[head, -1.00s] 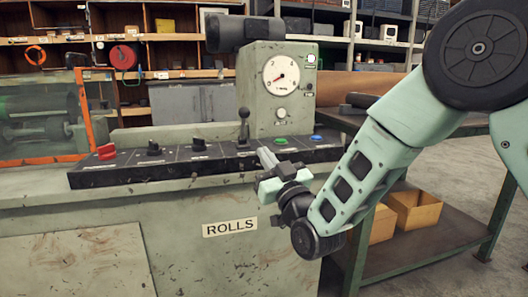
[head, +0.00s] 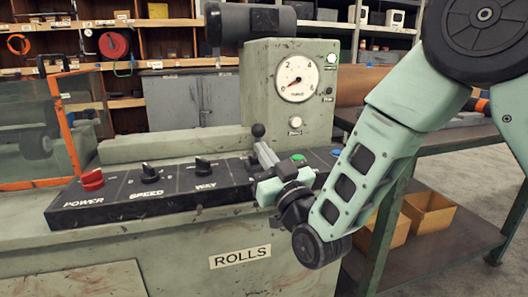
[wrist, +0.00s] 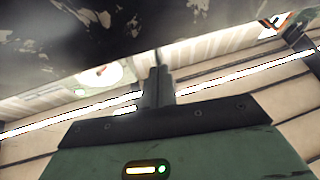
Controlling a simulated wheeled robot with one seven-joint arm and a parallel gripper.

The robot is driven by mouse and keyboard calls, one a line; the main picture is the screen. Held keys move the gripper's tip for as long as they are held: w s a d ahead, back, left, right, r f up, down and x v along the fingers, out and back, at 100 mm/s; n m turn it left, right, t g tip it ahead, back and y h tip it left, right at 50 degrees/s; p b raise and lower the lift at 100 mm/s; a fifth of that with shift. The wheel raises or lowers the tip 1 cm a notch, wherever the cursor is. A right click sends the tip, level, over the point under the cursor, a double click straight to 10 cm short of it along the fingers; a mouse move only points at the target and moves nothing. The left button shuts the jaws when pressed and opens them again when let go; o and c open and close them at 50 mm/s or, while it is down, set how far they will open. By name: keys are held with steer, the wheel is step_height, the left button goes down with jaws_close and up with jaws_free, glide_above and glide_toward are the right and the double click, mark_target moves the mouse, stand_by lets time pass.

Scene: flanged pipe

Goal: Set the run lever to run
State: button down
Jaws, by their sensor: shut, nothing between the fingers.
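The lever with a black ball knob (head: 258,130) stands roughly upright on the dark control panel (head: 120,203), left of the green button. I take it to be the run lever; its label and lower shaft are hidden behind my gripper. My gripper (head: 263,154) is shut and empty, with its fingertips just below the knob in the head view. I cannot tell whether they touch the lever. In the wrist view the closed fingers (wrist: 156,88) point up at the middle, and the lever cannot be made out there.
A red POWER knob (head: 92,180), a black SPEED knob (head: 148,171) and a WAY knob (head: 203,164) sit left along the panel. The gauge housing (head: 290,110) rises behind the lever. A green button (head: 298,157) and a blue button (head: 336,152) are to the right.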

mark_target(262, 135)
steer(key=shift+r+p, duration=0.15)
steer(key=shift+p, duration=0.15)
steer(key=r+g+p, duration=0.1)
steer(key=p, duration=0.1)
steer(key=w+r+g+h+p, duration=0.1)
steer(key=p, duration=0.1)
steer(key=shift+a+m+p, duration=0.1)
steer(key=shift+m+p, duration=0.2)
steer(key=shift+m, duration=0.1)
steer(key=g+h+p, duration=0.1)
steer(key=p, duration=0.1)
steer(key=w+r+g+p, duration=0.1)
steer(key=p, duration=0.2)
steer(key=shift+a+m+h, duration=0.2)
steer(key=shift+m+h, duration=0.1)
steer(key=shift+h, duration=0.1)
steer(key=g+p, duration=0.1)
steer(key=p, duration=0.1)
steer(key=w+g+p, duration=0.1)
steer(key=p, duration=0.1)
steer(key=shift+w+a+r+g+h, duration=0.2)
steer(key=shift+w+g+h, duration=0.1)
steer(key=shift+h, duration=0.1)
steer(key=shift+w+a+f+m+g+h+p, duration=0.1)
steer(key=shift+w+f+m+g+h+p, duration=0.2)
steer(key=shift+w+g+p, duration=0.25)
steer(key=shift+w+a, duration=0.1)
steer(key=shift+w, duration=0.05)
steer(key=shift+w+r, duration=0.15)
